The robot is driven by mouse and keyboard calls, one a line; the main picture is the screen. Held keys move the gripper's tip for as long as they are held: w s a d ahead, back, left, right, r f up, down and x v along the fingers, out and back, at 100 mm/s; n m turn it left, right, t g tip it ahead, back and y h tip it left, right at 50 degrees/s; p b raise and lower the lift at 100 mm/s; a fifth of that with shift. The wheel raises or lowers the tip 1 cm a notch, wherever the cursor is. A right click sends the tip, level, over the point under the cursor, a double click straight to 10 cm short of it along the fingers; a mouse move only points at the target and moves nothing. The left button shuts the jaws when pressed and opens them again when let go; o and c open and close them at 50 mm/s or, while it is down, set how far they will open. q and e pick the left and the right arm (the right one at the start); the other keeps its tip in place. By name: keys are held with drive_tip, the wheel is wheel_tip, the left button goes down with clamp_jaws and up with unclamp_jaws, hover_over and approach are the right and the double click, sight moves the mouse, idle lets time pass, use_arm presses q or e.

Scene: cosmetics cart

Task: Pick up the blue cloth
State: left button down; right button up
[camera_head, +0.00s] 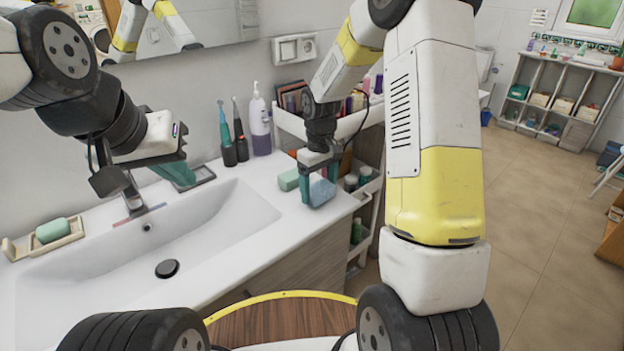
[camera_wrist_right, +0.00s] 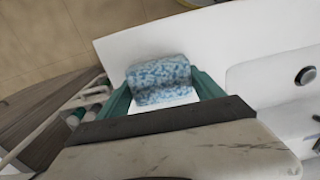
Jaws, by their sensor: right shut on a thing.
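The blue cloth (camera_head: 321,191) is a small rolled, speckled blue-and-white bundle at the right end of the white counter. My right gripper (camera_head: 319,188) points down, and its green fingers are shut on it from both sides. In the right wrist view the cloth (camera_wrist_right: 160,80) sits between the two fingers (camera_wrist_right: 163,95), with white surface behind it. I cannot tell whether it still touches the counter. My left gripper (camera_head: 182,174) is over the back of the sink near the faucet, away from the cloth. Its opening is unclear.
A pale green block (camera_head: 289,180) lies just left of the cloth. Toothbrushes (camera_head: 226,135) and a purple bottle (camera_head: 260,125) stand behind. The white cart (camera_head: 345,124) with cosmetics is close on the right. A green soap (camera_head: 51,230) lies left of the sink basin (camera_head: 200,226).

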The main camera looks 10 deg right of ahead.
drive_tip(key=shift+s+r, duration=0.25)
drive_tip(key=shift+r, duration=0.95)
drive_tip(key=s+a+r, duration=0.1)
drive_tip(key=s+a, duration=0.2)
drive_tip(key=s, duration=1.2)
drive_tip(key=shift+s+r, duration=0.15)
drive_tip(key=shift+a, duration=0.1)
